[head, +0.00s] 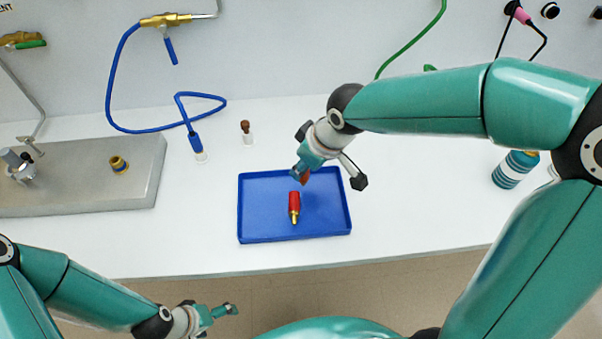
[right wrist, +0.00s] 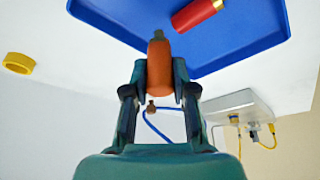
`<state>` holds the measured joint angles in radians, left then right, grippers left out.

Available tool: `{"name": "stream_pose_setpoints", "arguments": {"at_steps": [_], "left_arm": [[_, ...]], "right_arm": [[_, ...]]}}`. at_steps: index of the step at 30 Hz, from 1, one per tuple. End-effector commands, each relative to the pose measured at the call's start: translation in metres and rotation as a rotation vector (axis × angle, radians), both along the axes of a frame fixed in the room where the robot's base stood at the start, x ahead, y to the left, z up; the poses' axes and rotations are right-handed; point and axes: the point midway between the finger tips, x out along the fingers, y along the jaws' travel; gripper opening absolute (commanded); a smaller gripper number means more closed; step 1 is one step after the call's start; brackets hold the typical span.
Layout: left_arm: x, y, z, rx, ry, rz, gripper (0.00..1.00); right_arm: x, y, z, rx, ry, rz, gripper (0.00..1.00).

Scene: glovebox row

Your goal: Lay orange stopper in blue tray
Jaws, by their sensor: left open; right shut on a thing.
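The blue tray (head: 265,222) lies on the white bench in the middle of the head view; it also shows at the top of the right wrist view (right wrist: 120,22). The orange stopper (right wrist: 158,65) is held between the fingers of my right gripper (right wrist: 159,75), and in the head view it is mostly hidden. In the head view my right gripper (head: 302,172) is over the tray's back edge, pointing down. Whether the stopper touches the tray, I cannot tell. My left gripper (head: 228,311) is open and empty, in front of the bench, low in the head view.
A red and gold cylinder (head: 294,203) lies in the tray. Behind it stand a brown-topped vial (head: 246,134) and a blue hose (head: 190,119). A metal block (head: 90,185) is at left, a striped teal bottle (head: 512,170) at right. The tray's right part is bare.

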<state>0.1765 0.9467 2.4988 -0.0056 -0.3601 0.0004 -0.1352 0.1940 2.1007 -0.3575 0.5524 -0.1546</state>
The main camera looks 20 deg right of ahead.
Motion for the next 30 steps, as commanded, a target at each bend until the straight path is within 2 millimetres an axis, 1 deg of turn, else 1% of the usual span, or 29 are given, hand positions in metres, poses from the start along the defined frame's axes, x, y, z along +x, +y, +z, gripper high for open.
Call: {"name": "stream_pose_setpoints", "arguments": {"at_steps": [1,3,6,14,17,18,22,30], "left_arm": [[0.0,0.0,-0.001,0.0,0.0,0.0,0.93],[0.0,0.0,-0.002,0.0,0.0,0.0,0.93],[0.0,0.0,-0.002,0.0,0.0,0.0,0.93],[0.0,0.0,-0.002,0.0,0.0,0.0,0.93],[0.0,0.0,-0.005,0.0,0.0,0.0,0.93],[0.0,0.0,-0.005,0.0,0.0,0.0,0.93],[0.0,0.0,-0.004,0.0,0.0,0.0,0.93],[0.0,0.0,-0.004,0.0,0.0,0.0,0.93]], "right_arm": [[-0.001,-0.001,-0.01,-0.001,0.005,-0.001,0.0],[-0.001,-0.001,-0.02,-0.003,0.005,0.0,0.0],[0.0,0.0,-0.028,-0.001,0.002,-0.001,0.0],[0.0,0.0,-0.03,0.0,0.0,0.0,0.0],[0.0,0.0,-0.033,0.0,0.0,0.0,0.0],[0.0,0.0,-0.032,0.0,0.0,0.0,0.29],[0.0,0.0,-0.031,0.0,0.0,0.0,0.51],[0.0,0.0,-0.031,0.0,0.001,0.0,0.51]]}}
